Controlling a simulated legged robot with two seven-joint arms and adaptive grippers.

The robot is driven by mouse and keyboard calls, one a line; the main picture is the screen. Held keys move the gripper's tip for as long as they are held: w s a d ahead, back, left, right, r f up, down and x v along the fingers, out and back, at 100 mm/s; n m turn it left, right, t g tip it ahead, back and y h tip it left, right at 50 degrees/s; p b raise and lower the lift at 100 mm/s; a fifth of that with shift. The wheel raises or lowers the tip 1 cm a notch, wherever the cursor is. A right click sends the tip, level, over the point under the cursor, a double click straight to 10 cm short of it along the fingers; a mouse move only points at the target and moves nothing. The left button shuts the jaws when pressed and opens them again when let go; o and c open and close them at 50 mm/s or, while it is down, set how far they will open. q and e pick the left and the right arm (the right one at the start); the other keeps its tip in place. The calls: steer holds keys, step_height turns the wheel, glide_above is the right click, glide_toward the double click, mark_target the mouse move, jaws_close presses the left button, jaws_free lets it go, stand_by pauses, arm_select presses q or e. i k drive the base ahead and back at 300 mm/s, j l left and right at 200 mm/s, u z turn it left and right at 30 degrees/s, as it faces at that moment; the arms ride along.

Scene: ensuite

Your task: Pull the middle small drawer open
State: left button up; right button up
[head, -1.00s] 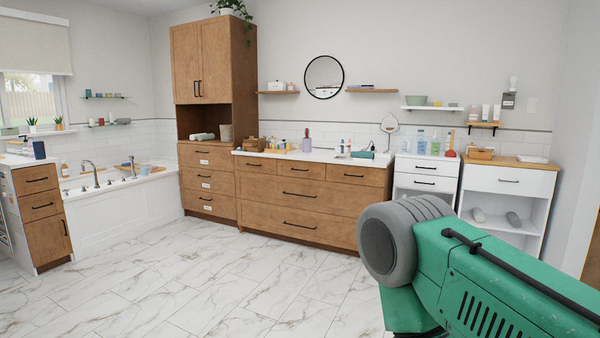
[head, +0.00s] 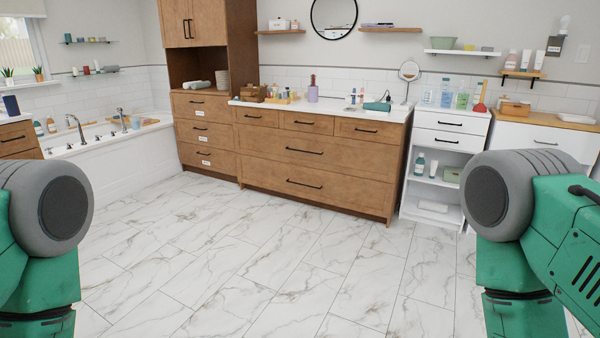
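A wide wooden dresser (head: 270,172) with a white top stands against the back wall, ahead of me. Its top row has three small drawers. The middle small drawer (head: 318,124) has a dark bar handle and is shut. The left small drawer (head: 258,117) and right small drawer (head: 383,134) flank it, both shut. Two wide drawers lie below, also shut. Green and grey links of my arms show at the lower left and lower right. Neither gripper is in view.
A tall wooden cabinet (head: 210,75) adjoins the dresser's left side. A white drawer unit (head: 452,118) with open shelves stands to its right. Bottles, a tray and a mirror (head: 409,71) stand on the dresser top. The marble floor (head: 240,265) ahead is clear. A bathtub (head: 110,160) is at left.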

mark_target(314, 122)
steer(key=i+z, duration=0.25)
steer(key=i, duration=1.95)
